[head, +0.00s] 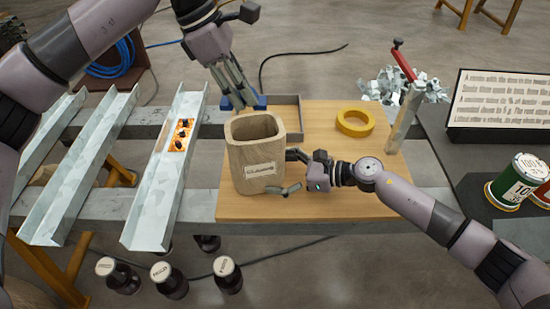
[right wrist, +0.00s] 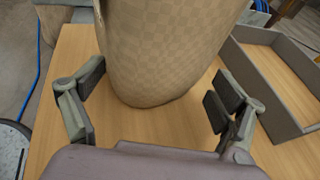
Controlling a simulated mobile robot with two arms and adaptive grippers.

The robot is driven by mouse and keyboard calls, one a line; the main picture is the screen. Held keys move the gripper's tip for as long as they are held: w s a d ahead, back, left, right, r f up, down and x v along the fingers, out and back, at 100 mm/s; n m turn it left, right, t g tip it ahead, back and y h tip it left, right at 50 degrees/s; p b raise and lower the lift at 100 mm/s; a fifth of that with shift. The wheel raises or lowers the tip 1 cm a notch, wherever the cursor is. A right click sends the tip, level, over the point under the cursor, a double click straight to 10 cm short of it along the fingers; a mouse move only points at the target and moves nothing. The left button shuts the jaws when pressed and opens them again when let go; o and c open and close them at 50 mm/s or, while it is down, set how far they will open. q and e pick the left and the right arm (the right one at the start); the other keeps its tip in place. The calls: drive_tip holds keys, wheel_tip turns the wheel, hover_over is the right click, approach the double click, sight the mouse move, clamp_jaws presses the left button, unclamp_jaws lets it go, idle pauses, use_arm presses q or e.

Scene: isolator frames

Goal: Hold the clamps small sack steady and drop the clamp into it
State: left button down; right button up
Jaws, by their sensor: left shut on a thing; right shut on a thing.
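The clamps small sack (head: 256,165), tan with an open top and a white label, stands upright on the wooden board. My right gripper (head: 293,172) is shut on the sack from its right side; in the right wrist view the sack (right wrist: 165,50) sits between the two fingers. My left gripper (head: 240,95) comes down from above and is shut on a blue thing, seemingly the clamp (head: 259,102). It is at the far side of the sack's mouth, seen just beyond the rim. The fingers partly hide the clamp, and its height above the board is unclear.
A grey shallow tray (head: 289,101) lies behind the sack and shows in the right wrist view (right wrist: 262,75). A yellow tape ring (head: 356,122) and a red-handled metal post (head: 404,118) stand right. Metal channels (head: 75,170) lie left; bottles (head: 168,281) stand below.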

use_arm(q)
drive_tip(key=shift+f, duration=0.6)
drive_tip(key=c, duration=1.3)
unclamp_jaws()
drive_tip(key=shift+o, duration=0.6)
use_arm(e)
drive_tip(key=c, duration=1.7)
use_arm(q)
drive_tip(key=v, duration=1.2)
use_arm(e)
clamp_jaws()
